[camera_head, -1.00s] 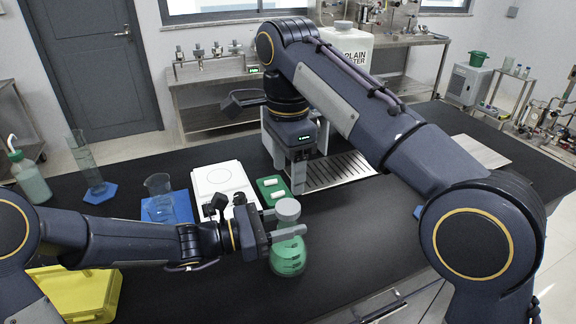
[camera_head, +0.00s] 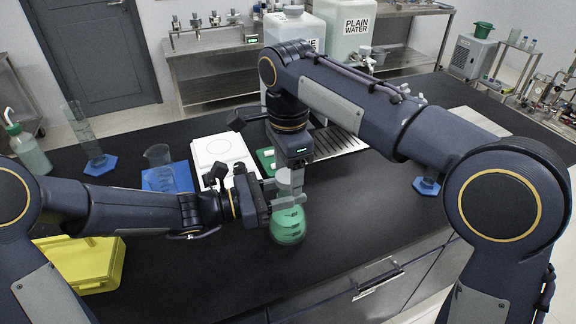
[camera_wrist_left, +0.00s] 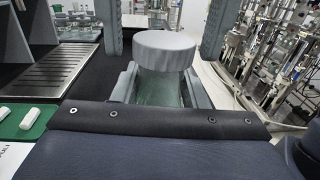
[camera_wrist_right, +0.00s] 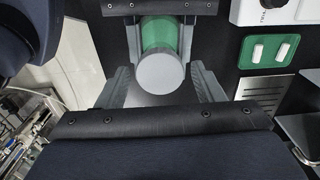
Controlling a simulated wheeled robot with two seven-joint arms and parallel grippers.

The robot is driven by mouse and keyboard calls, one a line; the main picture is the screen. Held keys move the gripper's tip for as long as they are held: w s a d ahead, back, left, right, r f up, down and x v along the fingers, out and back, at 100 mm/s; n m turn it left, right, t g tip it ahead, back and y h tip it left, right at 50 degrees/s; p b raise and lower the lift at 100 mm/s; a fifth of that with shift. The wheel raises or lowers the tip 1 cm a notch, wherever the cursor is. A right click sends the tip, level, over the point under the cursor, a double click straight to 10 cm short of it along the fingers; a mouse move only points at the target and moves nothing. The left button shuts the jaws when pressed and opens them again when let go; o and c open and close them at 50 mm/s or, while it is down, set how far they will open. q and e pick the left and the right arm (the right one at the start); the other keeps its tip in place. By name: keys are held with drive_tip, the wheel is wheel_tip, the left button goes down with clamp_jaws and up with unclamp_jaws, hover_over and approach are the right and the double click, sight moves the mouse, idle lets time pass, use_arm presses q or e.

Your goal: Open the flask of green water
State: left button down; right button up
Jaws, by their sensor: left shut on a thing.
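The flask of green water (camera_head: 288,229) stands on the black bench, conical, with a grey cap (camera_wrist_right: 160,73). In the left wrist view the cap (camera_wrist_left: 165,50) sits on the flask's neck. My left gripper (camera_head: 284,194) is shut on the neck, just below the cap, its fingers reaching in from the left. My right gripper (camera_head: 284,178) points down from above. Its open fingers stand on either side of the cap, with gaps visible in the right wrist view (camera_wrist_right: 163,85). The cap is partly hidden in the head view.
Behind the flask are a green tray (camera_head: 264,156) with white pieces, a white flat device (camera_head: 212,160) and a metal drain grate (camera_head: 340,143). A blue mat with a beaker (camera_head: 158,157) and a yellow case (camera_head: 78,264) are left. The bench front right is clear.

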drive_tip(key=c, duration=0.9)
drive_tip(key=n, duration=0.4)
drive_tip(key=shift+n, duration=0.4)
drive_tip(key=n, duration=1.2)
drive_tip(key=shift+n, duration=0.4)
drive_tip(key=n, duration=1)
drive_tip(key=shift+r, duration=0.1)
drive_tip(key=n, duration=0.5)
use_arm(q)
drive_tip(key=shift+f, duration=0.1)
use_arm(e)
drive_tip(key=n, duration=0.3)
